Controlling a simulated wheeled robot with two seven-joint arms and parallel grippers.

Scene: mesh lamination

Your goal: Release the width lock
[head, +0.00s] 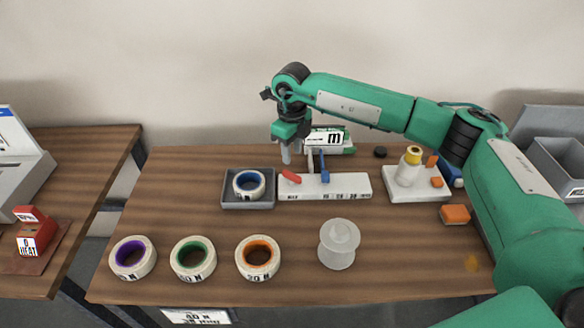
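A long white block (345,187) lies at the middle back of the table, with a small red lever (291,177) at its left end and a blue upright piece (324,169) near its middle. A grey upright piece stands beside the blue one. I cannot tell for sure which part is the width lock. My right gripper (287,155) points down just behind and above the red lever, apparently not touching it. Its fingers look close together, and their gap is too small to judge. My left gripper is not in view.
A grey tray (232,204) with a blue-cored roll (249,184) sits left of the block. Rolls with purple (121,270), green (179,270) and orange (246,270) cores line the front, beside a translucent spool (339,246). A white tray (402,193) holds a yellow-capped bottle (409,166).

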